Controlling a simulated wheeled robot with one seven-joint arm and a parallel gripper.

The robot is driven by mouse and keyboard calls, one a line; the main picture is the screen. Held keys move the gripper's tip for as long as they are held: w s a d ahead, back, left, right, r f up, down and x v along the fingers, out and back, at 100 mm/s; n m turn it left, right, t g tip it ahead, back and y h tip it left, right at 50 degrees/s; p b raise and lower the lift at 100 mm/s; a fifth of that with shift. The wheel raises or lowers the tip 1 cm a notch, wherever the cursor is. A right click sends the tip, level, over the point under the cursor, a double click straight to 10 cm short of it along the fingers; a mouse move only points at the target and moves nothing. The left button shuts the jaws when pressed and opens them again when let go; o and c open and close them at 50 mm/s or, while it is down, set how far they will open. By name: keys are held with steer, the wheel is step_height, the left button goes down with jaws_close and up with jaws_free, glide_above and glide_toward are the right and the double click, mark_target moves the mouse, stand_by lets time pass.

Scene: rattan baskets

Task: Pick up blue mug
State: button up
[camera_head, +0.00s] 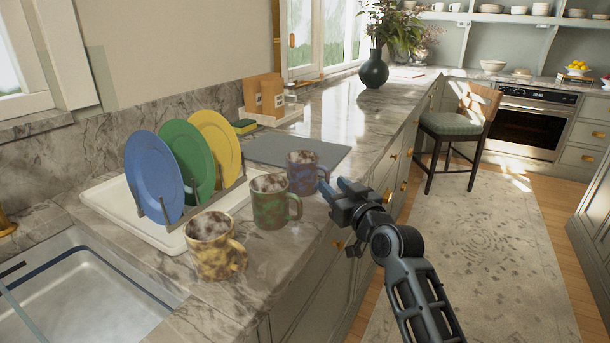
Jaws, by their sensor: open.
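The blue mug (301,172) stands upright on the marble counter, behind and to the right of the green mug (269,203). It has a mottled blue and brown surface. My gripper (332,190) is at the right of the blue mug, over the counter's edge, with its open fingers pointing left toward the mug's handle side. The fingers appear close to the mug; I cannot tell whether they touch it. The green mug's handle faces right. A yellow mug (212,248) stands nearer, at the front left.
A rack on a white tray (103,201) holds a blue plate (153,178), a green plate (190,150) and a yellow plate (222,140). A grey board (280,149) lies behind the mugs. The sink (80,290) is at lower left. A chair (462,127) stands beyond on the floor.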

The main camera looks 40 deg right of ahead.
mark_target(309, 176)
steer(key=shift+x, duration=1.35)
steer(key=shift+c, duration=0.3)
jaws_close()
